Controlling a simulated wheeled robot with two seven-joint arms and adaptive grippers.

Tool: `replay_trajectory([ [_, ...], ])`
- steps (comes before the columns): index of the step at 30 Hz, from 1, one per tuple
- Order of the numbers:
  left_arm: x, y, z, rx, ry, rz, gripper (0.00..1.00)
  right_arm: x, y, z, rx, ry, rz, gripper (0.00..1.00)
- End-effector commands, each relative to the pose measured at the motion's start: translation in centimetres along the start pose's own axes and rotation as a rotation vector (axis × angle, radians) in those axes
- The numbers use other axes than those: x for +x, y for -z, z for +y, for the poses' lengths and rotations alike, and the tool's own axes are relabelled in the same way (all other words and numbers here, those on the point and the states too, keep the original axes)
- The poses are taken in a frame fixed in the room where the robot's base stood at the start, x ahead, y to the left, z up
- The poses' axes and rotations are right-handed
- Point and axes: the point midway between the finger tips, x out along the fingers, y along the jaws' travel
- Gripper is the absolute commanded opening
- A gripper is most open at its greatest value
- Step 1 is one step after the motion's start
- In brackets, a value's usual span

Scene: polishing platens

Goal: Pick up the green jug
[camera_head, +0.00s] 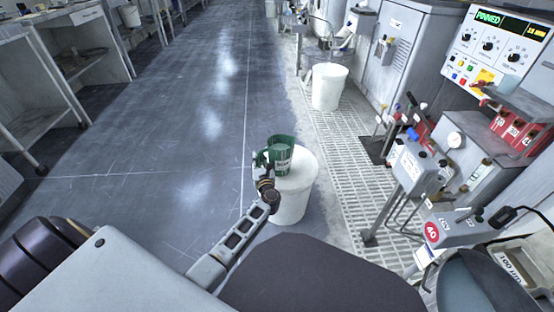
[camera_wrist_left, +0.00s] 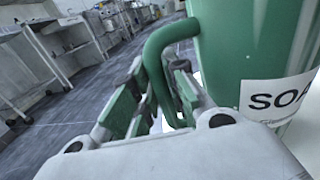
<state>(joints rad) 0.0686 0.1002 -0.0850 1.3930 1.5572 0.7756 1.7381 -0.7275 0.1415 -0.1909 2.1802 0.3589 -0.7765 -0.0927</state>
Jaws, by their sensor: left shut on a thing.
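The green jug (camera_head: 281,154) stands upright on the lid of a white bucket in the middle of the head view. It fills the upper right of the left wrist view (camera_wrist_left: 245,45), with a white label whose visible letters begin "SO". Its handle (camera_wrist_left: 160,58) faces my left gripper (camera_head: 263,172). The left gripper's fingers also show in the left wrist view (camera_wrist_left: 155,100), on either side of the handle and shut on it. I cannot tell whether the jug is touching the lid or just above it. My right gripper is not in view.
The white bucket (camera_head: 291,203) stands on the floor beside a drain grating (camera_head: 346,160). Another white bucket (camera_head: 329,87) is farther back. Machines with a control panel (camera_head: 495,42) and gauges line the right. Workbenches (camera_head: 50,80) line the left. The floor (camera_head: 190,120) between is clear.

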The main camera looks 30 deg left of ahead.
Motion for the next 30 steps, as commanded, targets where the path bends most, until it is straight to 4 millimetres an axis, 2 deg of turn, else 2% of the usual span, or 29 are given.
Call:
replay_trajectory([
  [30, 0.08, -0.55, -0.05, -0.004, -0.001, -0.004, 0.0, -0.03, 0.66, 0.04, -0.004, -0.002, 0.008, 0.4],
])
